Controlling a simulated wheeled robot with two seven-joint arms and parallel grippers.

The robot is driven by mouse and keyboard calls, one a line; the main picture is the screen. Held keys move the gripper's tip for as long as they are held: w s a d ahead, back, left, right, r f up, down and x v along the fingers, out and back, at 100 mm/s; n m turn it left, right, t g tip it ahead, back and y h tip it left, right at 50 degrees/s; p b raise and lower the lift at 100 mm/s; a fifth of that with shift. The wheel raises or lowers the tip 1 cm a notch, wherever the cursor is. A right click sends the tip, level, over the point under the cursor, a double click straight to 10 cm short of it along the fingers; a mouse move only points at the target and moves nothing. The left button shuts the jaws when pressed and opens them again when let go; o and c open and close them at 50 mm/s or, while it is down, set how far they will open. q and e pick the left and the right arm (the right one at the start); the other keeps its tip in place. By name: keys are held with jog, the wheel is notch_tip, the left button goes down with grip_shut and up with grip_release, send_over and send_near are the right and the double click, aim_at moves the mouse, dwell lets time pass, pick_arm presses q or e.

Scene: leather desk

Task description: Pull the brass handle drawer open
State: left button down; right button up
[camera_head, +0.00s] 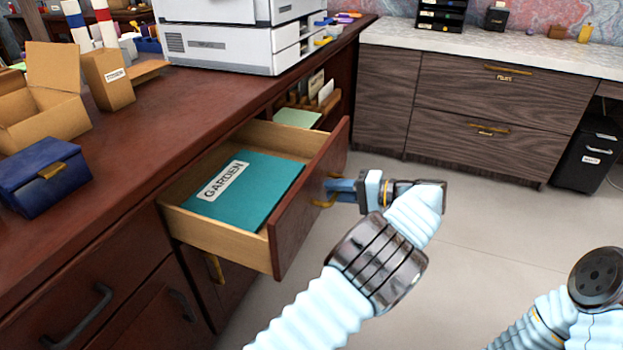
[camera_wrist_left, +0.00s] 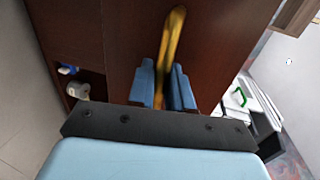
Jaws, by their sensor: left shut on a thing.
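The drawer (camera_head: 290,212) with the brass handle stands pulled out from the dark red wooden desk. A teal folder labelled GARDEN (camera_head: 247,194) lies inside it. My left gripper (camera_head: 332,190) is at the drawer's front, its blue fingers shut on the brass handle (camera_head: 323,203). In the left wrist view the brass handle (camera_wrist_left: 174,45) runs between the two blue fingers (camera_wrist_left: 163,88), against the red-brown drawer front (camera_wrist_left: 125,30). Part of the handle is hidden by the fingers. At the lower right of the head view part of my right arm shows, but its gripper's fingers do not.
A printer (camera_head: 225,45) and cardboard boxes (camera_head: 40,105) stand on the desk top. A blue box (camera_head: 45,175) sits near its front edge. A dark wooden cabinet (camera_head: 480,110) stands at the back right, beside a black bin (camera_head: 588,155). The pale floor (camera_head: 500,225) between is clear.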

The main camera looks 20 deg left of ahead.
pick_arm(q)
jog(key=f+p+v, duration=0.1)
jog(key=v, duration=0.5)
jog(key=shift+f, duration=0.15)
jog(key=c, duration=1.2)
grip_release()
jog(key=shift+c, duration=0.2)
jog(key=v, duration=0.7)
jog(key=shift+d, duration=0.3)
jog(key=shift+s, duration=0.1)
